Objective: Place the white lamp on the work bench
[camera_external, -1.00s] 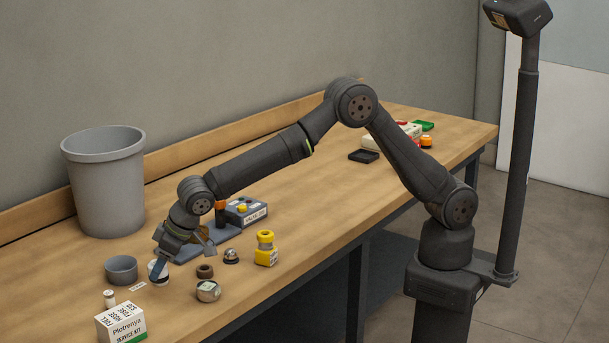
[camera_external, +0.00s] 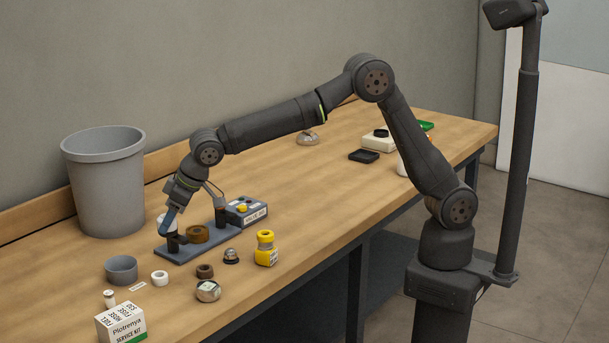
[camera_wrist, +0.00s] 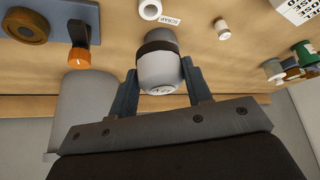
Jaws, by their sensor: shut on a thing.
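The white lamp (camera_wrist: 160,72) is a pale dome with a dark collar. My gripper (camera_wrist: 163,88) is shut on it, with one finger on each side in the wrist view. In the external view, the lamp (camera_external: 166,222) shows pale at the tip of my gripper (camera_external: 172,220), beside the left end of a blue-grey plate. Its height above the surface is hard to tell, and the fingers partly hide it. The wooden work bench (camera_external: 300,205) runs underneath.
A grey bin (camera_external: 105,185) stands behind. A grey cup (camera_external: 121,270), white ring (camera_external: 160,278), yellow-capped jar (camera_external: 266,248) and service kit box (camera_external: 121,322) stand in front.

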